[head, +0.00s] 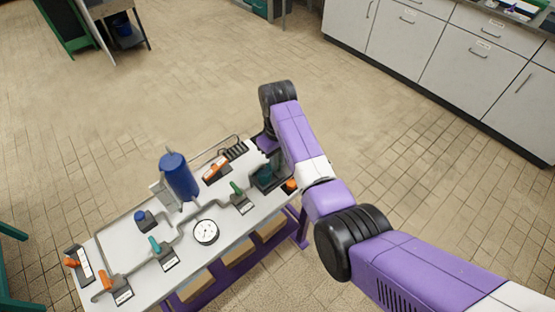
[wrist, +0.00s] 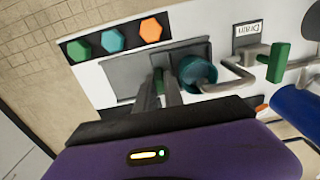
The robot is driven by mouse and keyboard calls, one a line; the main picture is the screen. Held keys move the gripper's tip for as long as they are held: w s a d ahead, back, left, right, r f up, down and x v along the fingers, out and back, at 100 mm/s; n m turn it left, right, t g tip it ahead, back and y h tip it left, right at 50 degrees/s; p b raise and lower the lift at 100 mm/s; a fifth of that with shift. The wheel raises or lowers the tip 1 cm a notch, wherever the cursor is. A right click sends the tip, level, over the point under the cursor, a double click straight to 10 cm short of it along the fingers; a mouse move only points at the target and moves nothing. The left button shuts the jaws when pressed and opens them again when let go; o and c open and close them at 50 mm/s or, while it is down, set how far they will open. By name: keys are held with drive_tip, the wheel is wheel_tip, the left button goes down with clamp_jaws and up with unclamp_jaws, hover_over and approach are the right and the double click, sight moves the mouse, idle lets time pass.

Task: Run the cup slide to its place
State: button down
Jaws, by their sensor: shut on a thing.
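The teal cup (wrist: 198,72) stands on a dark grey slide track (wrist: 125,72) on the white panel, at the end of a grey pipe. In the head view the cup (head: 264,174) shows partly, at the right end of the bench under my arm. My gripper (wrist: 160,88) is just beside the cup, its two dark fingers reaching down to the track. In the head view my wrist hides the fingers.
A dark strip with green, teal and orange (wrist: 151,30) hexagons runs along the panel edge. A green-handled valve (wrist: 278,62) by the "Drain" label stands next to the cup. A blue tank (head: 179,176), gauge (head: 205,232) and several levers cover the bench. Tiled floor lies open beyond.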

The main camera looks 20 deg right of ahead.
idle(0.7)
drive_tip(key=w+d, duration=0.1)
drive_tip(key=d, duration=0.1)
drive_tip(key=d+b, duration=0.1)
drive_tip(key=d, duration=0.2)
drive_tip(key=w+d+b, duration=0.1)
drive_tip(key=d, duration=0.2)
drive_tip(key=shift+w, duration=0.35)
drive_tip(key=shift+d+r, duration=0.1)
drive_tip(key=shift+d, duration=0.15)
drive_tip(key=shift+w, duration=0.1)
drive_tip(key=c, duration=1.7)
unclamp_jaws()
drive_tip(key=shift+d, duration=0.15)
wheel_tip(320, 180, up, 8)
drive_tip(key=shift+f+b, duration=0.15)
drive_tip(key=shift+b, duration=0.35)
